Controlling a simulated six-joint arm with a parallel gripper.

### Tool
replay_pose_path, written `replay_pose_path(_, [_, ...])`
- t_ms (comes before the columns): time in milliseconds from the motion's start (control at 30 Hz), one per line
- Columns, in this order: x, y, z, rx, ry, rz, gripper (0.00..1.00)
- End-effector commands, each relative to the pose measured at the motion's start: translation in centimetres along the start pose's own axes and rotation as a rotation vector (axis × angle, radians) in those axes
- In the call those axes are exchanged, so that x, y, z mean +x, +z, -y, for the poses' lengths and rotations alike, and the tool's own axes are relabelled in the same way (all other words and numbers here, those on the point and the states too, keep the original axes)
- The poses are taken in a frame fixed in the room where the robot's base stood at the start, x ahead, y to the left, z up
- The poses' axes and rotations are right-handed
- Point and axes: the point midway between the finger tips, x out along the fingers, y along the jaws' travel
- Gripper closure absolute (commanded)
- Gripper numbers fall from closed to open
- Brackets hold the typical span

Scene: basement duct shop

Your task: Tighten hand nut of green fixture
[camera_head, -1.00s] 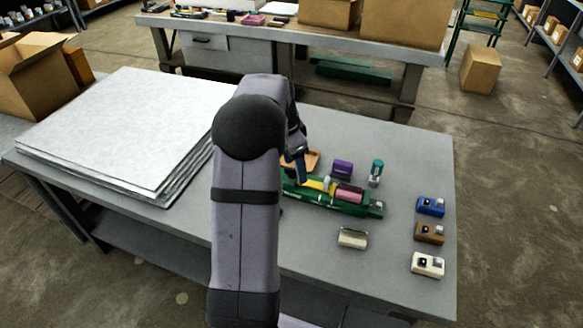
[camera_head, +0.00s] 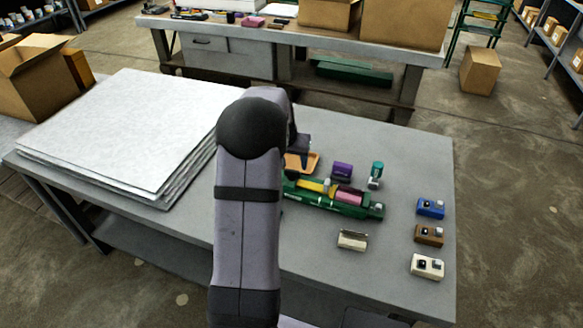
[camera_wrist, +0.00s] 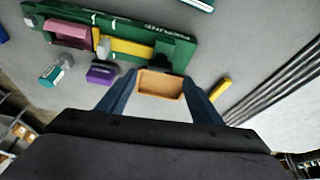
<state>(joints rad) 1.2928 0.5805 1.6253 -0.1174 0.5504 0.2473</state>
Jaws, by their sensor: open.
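The green fixture (camera_head: 335,200) lies on the grey table, holding a yellow bar (camera_head: 313,185) and a pink block (camera_head: 349,196). In the wrist view the fixture (camera_wrist: 115,30) runs across the top, with a dark knob-like part, perhaps the hand nut (camera_wrist: 160,62), at its end near my gripper. My gripper (camera_wrist: 161,78) is open and empty, its blue fingers apart. The orange tray (camera_wrist: 147,88) shows between them, beyond the fixture. In the head view my arm hides most of the gripper and part of the fixture's left end.
A purple block (camera_head: 342,169) and a teal-topped part (camera_head: 376,175) stand behind the fixture. A cream block (camera_head: 352,240) lies in front. Blue (camera_head: 430,207), brown (camera_head: 428,234) and white (camera_head: 427,266) blocks line the right. Stacked white sheets (camera_head: 120,130) cover the left.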

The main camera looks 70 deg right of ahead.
Motion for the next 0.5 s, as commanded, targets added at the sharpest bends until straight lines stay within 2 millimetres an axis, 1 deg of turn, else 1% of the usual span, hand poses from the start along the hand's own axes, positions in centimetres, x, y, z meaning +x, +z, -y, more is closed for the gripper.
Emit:
replay_pose_path(300, [3.6, 0.0, 0.0, 0.001, 0.000, 0.003, 0.41])
replay_pose_path(500, [5.3, 0.0, 0.0, 0.002, 0.000, 0.001, 0.41])
